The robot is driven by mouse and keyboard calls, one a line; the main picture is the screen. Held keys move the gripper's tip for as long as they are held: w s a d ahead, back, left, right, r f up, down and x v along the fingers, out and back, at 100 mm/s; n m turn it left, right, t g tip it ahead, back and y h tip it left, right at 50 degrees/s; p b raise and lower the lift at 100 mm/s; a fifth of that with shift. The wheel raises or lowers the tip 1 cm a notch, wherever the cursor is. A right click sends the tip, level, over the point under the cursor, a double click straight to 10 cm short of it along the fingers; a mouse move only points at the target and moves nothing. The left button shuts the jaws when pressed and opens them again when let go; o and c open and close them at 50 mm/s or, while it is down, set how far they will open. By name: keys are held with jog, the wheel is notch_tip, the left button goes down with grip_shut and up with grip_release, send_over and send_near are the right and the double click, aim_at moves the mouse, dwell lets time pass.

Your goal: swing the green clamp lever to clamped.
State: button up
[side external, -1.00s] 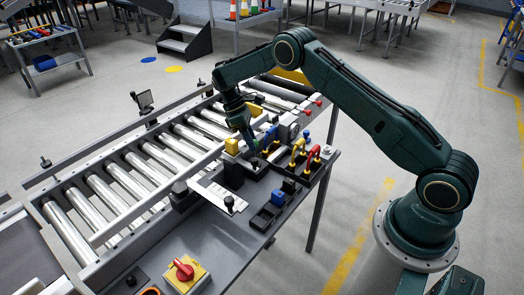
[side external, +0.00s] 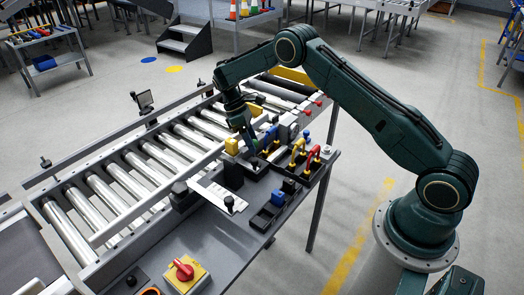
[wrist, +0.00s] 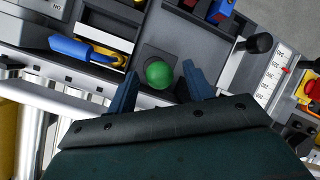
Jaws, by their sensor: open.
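The green ball knob (wrist: 159,74) of the clamp lever shows in the wrist view, seen from above on a dark square mount. My gripper (wrist: 160,70) has its two blue fingers spread apart, one on each side of the knob. Gaps show between the knob and both fingers, so they do not appear to grip it. The lever's arm below the knob is hidden. In the side view my gripper (side external: 250,146) points down at the bench beside the rollers, and I cannot make out the green knob there.
A blue handle with a yellow part (wrist: 85,50) lies left of the knob in the wrist view. A black knob (wrist: 259,43) and a white scale plate (wrist: 277,75) are to the right. In the side view, red and yellow handles (side external: 305,155) stand close right; the roller conveyor (side external: 145,160) runs left.

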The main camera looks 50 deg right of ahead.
jog(key=shift+s, duration=0.2)
jog(key=shift+s+t, duration=0.8)
jog(key=shift+t, duration=0.3)
jog(key=shift+s+f+t, duration=0.25)
jog(key=shift+s+t, duration=1)
jog(key=shift+t, duration=0.35)
notch_tip(320, 180, up, 14)
jog(key=s+a+r+m+t, duration=0.2)
jog(key=s+a+r, duration=0.3)
jog(key=s+r, duration=0.6)
jog(key=shift+s+r+m+t, duration=0.2)
jog(key=shift+r+m+t, duration=0.1)
jog(key=shift+r+m, duration=0.25)
